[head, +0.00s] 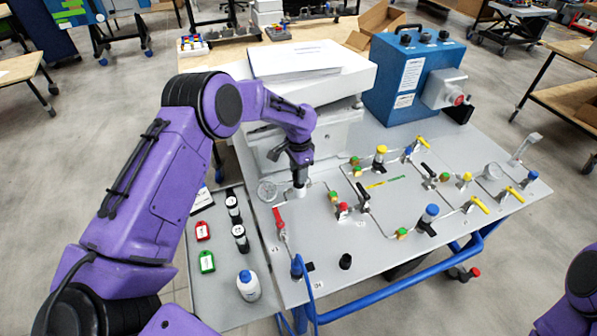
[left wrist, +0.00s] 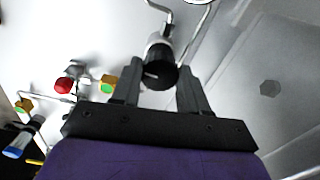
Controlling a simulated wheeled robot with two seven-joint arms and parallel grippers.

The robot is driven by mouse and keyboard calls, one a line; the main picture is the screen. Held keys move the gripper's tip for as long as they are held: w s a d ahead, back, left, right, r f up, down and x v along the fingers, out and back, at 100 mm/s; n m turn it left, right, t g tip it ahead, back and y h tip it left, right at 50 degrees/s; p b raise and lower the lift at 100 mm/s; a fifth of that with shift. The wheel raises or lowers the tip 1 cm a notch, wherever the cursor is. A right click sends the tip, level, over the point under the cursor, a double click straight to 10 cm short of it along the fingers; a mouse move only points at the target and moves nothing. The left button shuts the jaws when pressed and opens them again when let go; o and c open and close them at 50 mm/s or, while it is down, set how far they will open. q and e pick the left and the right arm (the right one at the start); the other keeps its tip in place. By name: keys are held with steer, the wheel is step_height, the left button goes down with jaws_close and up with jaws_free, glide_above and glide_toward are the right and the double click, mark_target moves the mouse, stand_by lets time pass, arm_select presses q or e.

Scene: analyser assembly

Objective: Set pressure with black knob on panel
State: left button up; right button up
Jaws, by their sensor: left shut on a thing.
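My left gripper (head: 298,168) reaches down over the back left part of the grey panel (head: 320,270). In the left wrist view its two dark fingers (left wrist: 158,70) stand on either side of the black knob (left wrist: 161,77) and are shut on it. The knob has a pale mark and sits on a silver regulator body (left wrist: 158,48) with a bent tube. In the head view the gripper hides the knob. My right gripper is out of view.
Valves with yellow, red and blue handles and thin tubes spread over the panel to the right. A white box (head: 310,75) and a blue case (head: 408,85) stand behind. A side tray holds a white bottle (head: 248,286) and tags.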

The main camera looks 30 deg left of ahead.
arm_select(q)
steer(key=m, duration=0.4)
steer(key=m+b, duration=0.1)
steer(key=m, duration=0.1)
steer(key=shift+w+r+m, duration=0.15)
steer(key=shift+w+m, duration=0.1)
steer(key=shift+m, duration=0.05)
steer(key=m, duration=0.5)
steer(key=shift+b, duration=0.3)
steer(key=shift+m, duration=0.3)
steer(key=o, duration=1.1)
steer(key=shift+c, duration=0.2)
steer(key=shift+s+d, duration=0.1)
step_height(320, 180, up, 10)
steer(key=b, duration=0.2)
steer(key=shift+r, duration=0.15)
